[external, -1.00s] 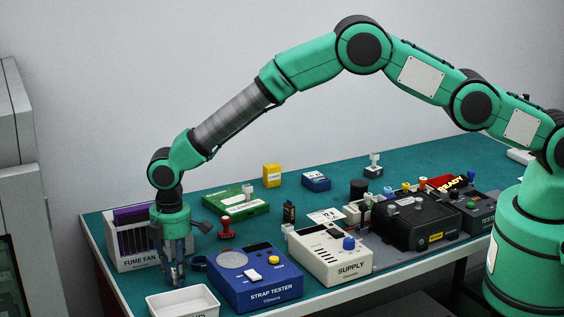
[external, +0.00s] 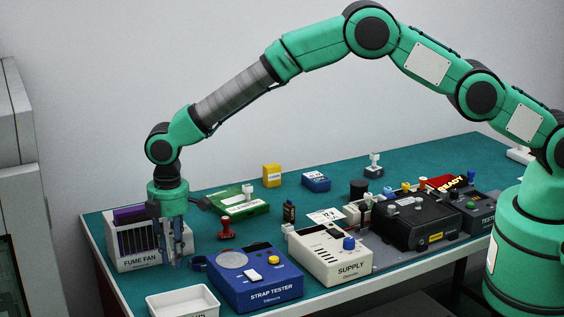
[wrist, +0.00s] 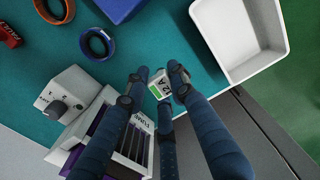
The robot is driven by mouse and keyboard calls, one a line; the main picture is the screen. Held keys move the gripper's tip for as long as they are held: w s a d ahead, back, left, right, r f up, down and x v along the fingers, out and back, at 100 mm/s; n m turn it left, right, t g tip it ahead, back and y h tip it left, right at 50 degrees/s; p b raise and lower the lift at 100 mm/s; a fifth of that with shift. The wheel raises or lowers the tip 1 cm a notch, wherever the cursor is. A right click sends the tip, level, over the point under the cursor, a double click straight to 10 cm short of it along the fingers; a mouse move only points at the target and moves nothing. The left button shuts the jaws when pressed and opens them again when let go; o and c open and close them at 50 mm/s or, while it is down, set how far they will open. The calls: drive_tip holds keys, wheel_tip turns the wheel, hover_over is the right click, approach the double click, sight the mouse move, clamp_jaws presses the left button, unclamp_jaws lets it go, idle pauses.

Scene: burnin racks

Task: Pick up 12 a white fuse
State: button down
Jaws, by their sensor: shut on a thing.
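A small white fuse (wrist: 159,88) with a green band and "2 A" lettering shows in the wrist view, between the fingertips of my gripper (wrist: 158,84). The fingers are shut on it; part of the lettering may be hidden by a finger. In the external view my gripper (external: 176,262) points down above the table, between the fume fan box (external: 138,261) and the blue strap tester (external: 258,287). The fuse cannot be made out there.
A white bin (external: 184,302) stands at the table's front edge; it also shows in the wrist view (wrist: 262,69). An orange ring (wrist: 50,10) and a blue ring (wrist: 98,43) lie near the strap tester. A cream supply unit (external: 331,254) stands to the right.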

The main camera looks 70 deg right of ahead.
drive_tip(key=shift+r, duration=2.05)
